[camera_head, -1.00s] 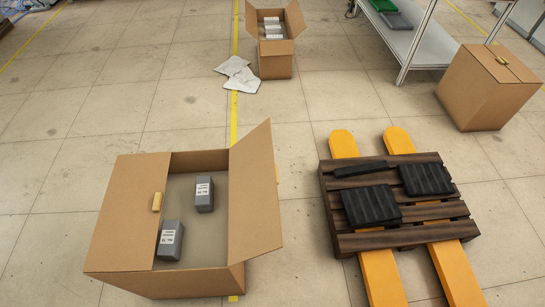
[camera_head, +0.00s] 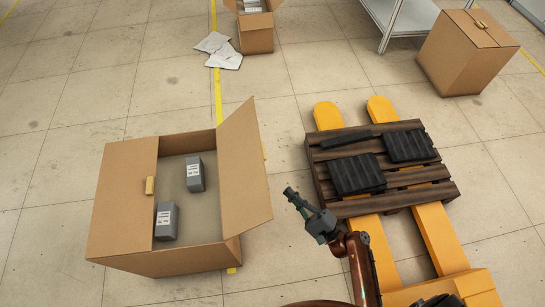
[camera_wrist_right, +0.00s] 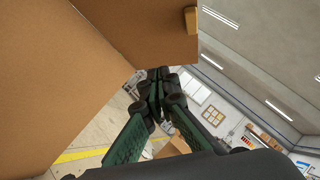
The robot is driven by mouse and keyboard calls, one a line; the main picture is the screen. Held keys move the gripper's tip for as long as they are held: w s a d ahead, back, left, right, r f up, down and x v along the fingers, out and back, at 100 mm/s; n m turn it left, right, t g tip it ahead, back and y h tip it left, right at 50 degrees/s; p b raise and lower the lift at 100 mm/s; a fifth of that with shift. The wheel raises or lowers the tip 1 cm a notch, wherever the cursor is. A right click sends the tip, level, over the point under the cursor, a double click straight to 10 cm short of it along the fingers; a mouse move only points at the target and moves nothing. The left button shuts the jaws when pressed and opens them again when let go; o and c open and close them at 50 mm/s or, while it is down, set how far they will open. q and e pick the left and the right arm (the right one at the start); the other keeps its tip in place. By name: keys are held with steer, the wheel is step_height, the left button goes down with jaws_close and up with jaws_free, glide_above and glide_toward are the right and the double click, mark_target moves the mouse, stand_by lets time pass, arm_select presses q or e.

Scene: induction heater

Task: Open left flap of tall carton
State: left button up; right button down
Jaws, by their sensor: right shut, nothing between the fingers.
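The near carton (camera_head: 165,262) stands open at left in the head view. Its left flap (camera_head: 122,200) lies flat over the left half, with a tan tab (camera_head: 150,186) at its inner edge. Its right flap (camera_head: 245,170) stands up, tilted outward. Two grey labelled boxes, one farther back (camera_head: 194,174) and one nearer (camera_head: 166,222), sit inside. My right gripper (camera_head: 289,192) is shut and empty, right of the right flap and apart from it. In the wrist view its fingers (camera_wrist_right: 160,88) are together, below brown cardboard (camera_wrist_right: 70,70) with a tan tab (camera_wrist_right: 191,19). My left gripper is out of view.
A wooden pallet (camera_head: 447,191) with several black pieces rests on yellow forks (camera_head: 440,235) at right. A smaller open carton (camera_head: 256,40) and white bags (camera_head: 222,52) are at the back.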

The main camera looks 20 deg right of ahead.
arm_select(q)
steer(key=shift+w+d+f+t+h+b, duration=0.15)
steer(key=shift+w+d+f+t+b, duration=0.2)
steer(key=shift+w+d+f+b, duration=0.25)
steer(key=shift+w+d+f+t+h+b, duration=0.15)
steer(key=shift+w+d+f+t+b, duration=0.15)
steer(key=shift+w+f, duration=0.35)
arm_select(e)
steer(key=w+a+r+m+t+h, duration=0.1)
steer(key=w+a+r+m+t, duration=0.1)
steer(key=w+r, duration=0.8)
steer(key=shift+a+r+m+h, duration=0.3)
steer(key=shift+a+r, duration=0.15)
steer(key=shift+r, duration=0.35)
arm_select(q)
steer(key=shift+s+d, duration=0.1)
